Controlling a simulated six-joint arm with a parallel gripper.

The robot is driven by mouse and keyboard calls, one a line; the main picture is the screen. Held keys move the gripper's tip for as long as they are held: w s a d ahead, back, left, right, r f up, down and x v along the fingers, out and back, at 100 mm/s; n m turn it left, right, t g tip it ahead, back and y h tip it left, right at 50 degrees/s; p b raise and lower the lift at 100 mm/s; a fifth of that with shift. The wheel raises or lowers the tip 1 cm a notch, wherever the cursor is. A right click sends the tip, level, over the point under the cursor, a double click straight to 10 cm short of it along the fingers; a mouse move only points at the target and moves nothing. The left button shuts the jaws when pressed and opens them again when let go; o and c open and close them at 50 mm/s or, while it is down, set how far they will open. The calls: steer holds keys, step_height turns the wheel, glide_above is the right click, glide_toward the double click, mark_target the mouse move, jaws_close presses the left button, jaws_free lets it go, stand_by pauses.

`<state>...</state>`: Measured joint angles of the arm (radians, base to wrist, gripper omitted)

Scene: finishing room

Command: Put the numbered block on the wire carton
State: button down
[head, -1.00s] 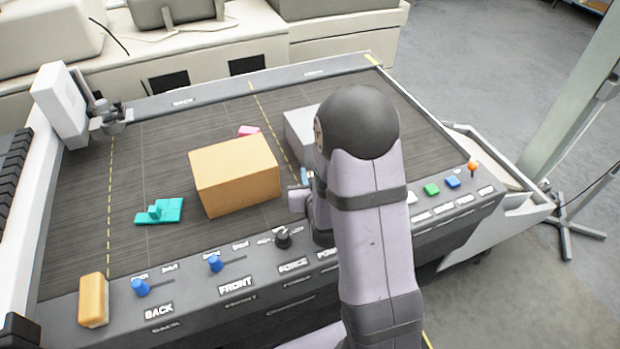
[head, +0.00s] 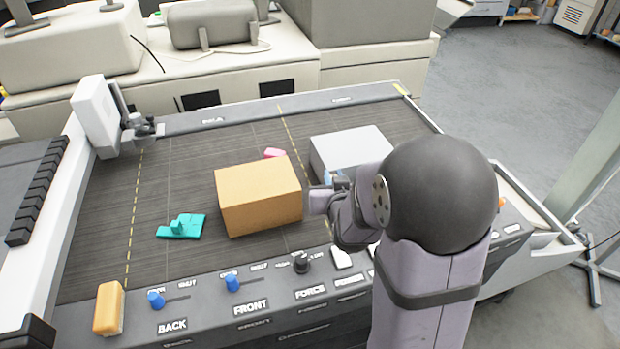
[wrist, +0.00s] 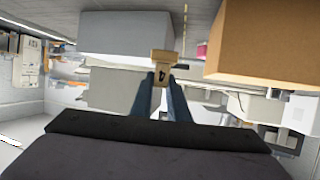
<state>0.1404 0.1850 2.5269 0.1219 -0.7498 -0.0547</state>
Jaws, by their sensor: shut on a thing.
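My gripper (wrist: 162,80) is shut on a small tan block (wrist: 163,58) with a dark number, seemingly 4, on the face toward the wrist camera. An orange-tan carton (head: 258,197) stands on the dark bed, left of my gripper. A grey-white box (head: 350,150) stands behind and to the right, partly covered by my arm. I cannot tell from any marking which one is the wire carton. Both tops look bare.
A teal stepped piece (head: 182,227) lies left of the tan carton, and a pink piece (head: 274,153) behind it. A control panel with blue knobs (head: 232,283) runs along the front edge. A yellow-orange block (head: 109,308) sits at its left end. The bed's left part is mostly clear.

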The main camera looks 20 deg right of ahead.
steer(key=w+a+r+n+y+p, duration=0.2)
steer(key=w+a+r+y+p, duration=0.15)
steer(key=a+r, duration=0.4)
step_height(320, 180, up, 5)
steer(key=n+y+p, duration=0.1)
steer(key=n+y, duration=0.4)
glide_above(256, 179)
steer(key=shift+f+g, duration=0.15)
steer(key=shift+g, duration=0.25)
steer(key=shift+h, duration=0.25)
steer(key=shift+f, duration=5)
steer(key=shift+f, duration=0.15)
